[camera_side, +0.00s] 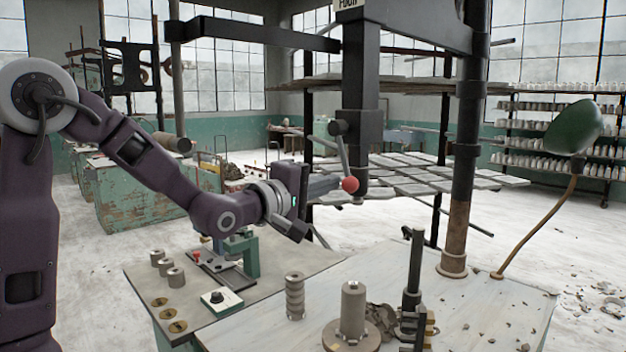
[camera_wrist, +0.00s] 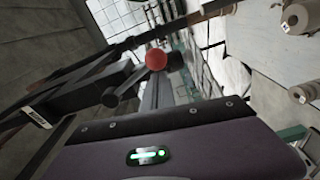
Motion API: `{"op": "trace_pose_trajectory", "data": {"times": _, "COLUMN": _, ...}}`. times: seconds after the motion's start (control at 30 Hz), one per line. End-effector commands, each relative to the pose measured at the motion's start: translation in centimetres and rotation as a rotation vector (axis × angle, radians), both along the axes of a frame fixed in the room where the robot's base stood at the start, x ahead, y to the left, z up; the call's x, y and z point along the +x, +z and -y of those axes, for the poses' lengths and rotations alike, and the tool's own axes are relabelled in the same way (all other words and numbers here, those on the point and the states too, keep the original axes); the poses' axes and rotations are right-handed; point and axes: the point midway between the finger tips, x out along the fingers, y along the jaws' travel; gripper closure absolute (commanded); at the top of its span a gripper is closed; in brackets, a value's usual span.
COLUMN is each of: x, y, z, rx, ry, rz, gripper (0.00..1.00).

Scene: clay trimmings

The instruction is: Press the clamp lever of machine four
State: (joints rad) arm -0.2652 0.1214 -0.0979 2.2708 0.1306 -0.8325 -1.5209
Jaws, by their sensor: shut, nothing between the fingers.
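The clamp lever (camera_side: 343,155) is a thin grey rod that hangs from a pivot on the dark vertical head (camera_side: 360,70) of the machine. It ends in a red ball knob (camera_side: 350,184). A sign reading "FOUR" (camera_side: 347,3) sits at the top, partly cut off. My gripper (camera_side: 336,183) is shut and empty, pointing right, with its tips just left of the red knob. In the wrist view the red knob (camera_wrist: 156,59) shows just past my fingertips (camera_wrist: 157,80). I cannot tell whether they touch.
Below stands a pale bench (camera_side: 470,300) with a spool on a round base (camera_side: 352,310), a stacked grey cylinder (camera_side: 295,296) and a dark upright post (camera_side: 413,270). A dark column (camera_side: 466,130) rises at the right. A green lamp (camera_side: 560,128) leans farther right.

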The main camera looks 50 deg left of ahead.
Motion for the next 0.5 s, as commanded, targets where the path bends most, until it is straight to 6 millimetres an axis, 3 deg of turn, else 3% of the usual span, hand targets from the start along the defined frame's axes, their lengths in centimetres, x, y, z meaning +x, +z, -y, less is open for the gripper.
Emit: {"op": "trace_pose_trajectory", "data": {"times": 0.5, "x": 0.0, "y": 2.0, "z": 4.7, "rx": -0.49, "ry": -0.004, "rz": 0.002, "gripper": 1.0}}
